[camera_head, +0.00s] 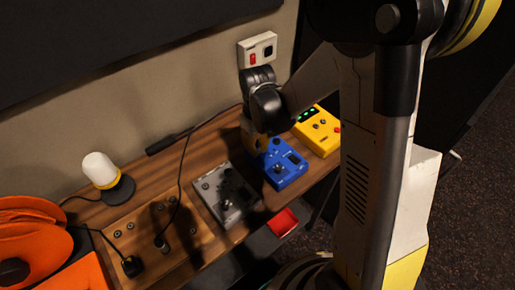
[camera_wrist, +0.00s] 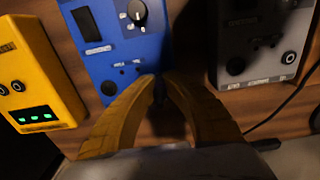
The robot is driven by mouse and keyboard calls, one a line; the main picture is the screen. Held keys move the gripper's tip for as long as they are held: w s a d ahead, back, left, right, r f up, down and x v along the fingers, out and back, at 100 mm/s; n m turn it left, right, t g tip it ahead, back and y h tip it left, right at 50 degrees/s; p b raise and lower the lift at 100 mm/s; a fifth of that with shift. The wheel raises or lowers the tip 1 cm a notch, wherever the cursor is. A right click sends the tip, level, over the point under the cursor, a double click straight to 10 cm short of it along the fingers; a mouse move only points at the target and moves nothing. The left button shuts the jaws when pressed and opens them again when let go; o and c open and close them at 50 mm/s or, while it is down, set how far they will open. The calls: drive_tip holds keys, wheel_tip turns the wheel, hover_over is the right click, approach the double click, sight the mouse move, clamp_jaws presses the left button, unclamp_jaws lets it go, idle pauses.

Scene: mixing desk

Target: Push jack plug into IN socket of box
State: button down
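A blue box (camera_head: 285,180) with a knob and a dark panel stands on the wooden desk; it also shows in the wrist view (camera_wrist: 115,45). Small white labels mark its edge nearest my gripper, too blurred to read. My gripper (camera_wrist: 158,82) is at that edge, its yellow fingers closed in around a small dark piece (camera_wrist: 159,92), which looks like the jack plug. The fingers and shadow hide most of it, and I cannot tell whether its tip is in a socket. In the head view my arm hides the fingertips.
A yellow box (camera_wrist: 35,75) with green lights and a grey box (camera_wrist: 262,55) flank the blue one. A black cable (camera_wrist: 285,103) lies by the grey box.

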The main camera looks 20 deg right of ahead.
drive_tip(key=c, duration=1.5)
unclamp_jaws()
drive_tip(key=shift+r, duration=0.1)
wheel_tip(320, 180, up, 12)
drive_tip(key=shift+f, duration=0.1)
drive_tip(key=s+r+m+t, duration=0.1)
drive_tip(key=s+r+t, duration=0.1)
drive_tip(key=s, duration=0.4)
drive_tip(key=s+r+m+t+b, duration=0.1)
drive_tip(key=s+r+m+t, duration=0.1)
drive_tip(key=s+t, duration=0.3)
drive_tip(key=shift+s+r+m, duration=0.3)
drive_tip(key=shift+s+r, duration=0.15)
drive_tip(key=shift+s, duration=0.45)
